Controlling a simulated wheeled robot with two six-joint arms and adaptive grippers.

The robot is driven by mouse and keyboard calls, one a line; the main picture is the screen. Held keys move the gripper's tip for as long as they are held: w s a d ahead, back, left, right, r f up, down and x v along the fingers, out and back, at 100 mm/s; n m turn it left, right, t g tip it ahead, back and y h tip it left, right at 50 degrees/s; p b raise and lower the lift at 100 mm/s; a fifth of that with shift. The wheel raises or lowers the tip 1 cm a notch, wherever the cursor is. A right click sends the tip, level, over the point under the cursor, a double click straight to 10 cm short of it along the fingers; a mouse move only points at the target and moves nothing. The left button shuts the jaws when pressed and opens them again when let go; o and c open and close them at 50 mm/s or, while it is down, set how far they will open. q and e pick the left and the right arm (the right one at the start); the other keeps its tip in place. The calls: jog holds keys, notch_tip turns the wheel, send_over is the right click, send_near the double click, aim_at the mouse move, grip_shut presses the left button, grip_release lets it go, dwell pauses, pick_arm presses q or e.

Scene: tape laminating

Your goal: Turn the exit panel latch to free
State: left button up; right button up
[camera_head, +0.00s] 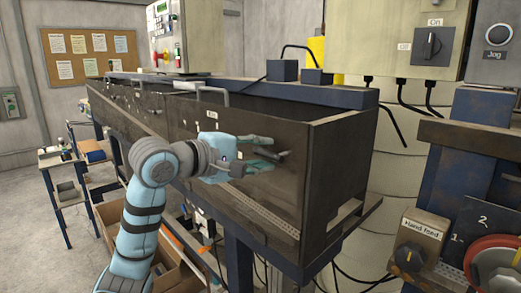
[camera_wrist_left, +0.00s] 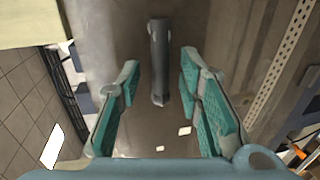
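The exit panel (camera_head: 268,125) is the dark, worn front panel at the near end of the long machine. A small white label (camera_head: 211,113), too small to read surely, sits on its upper part. The latch (camera_head: 284,156) is a dark handle on this panel, mostly behind my fingers in the head view. In the left wrist view the latch (camera_wrist_left: 159,55) is a grey elongated handle between my fingers, with visible gaps on both sides. My left gripper (camera_head: 264,153) is open around it, and its teal finger pads (camera_wrist_left: 159,80) show. My right gripper is not in view.
A control cabinet with a rotary switch (camera_head: 428,46) stands at the back right. A hand feed box (camera_head: 415,246) and a red wheel (camera_head: 494,262) are at the lower right. A cardboard box (camera_head: 180,272) lies below the machine. A bent grey bar (camera_head: 212,91) rises at the panel's top edge.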

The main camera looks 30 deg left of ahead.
pick_arm(q)
jog(key=shift+w+a, duration=0.1)
grip_shut()
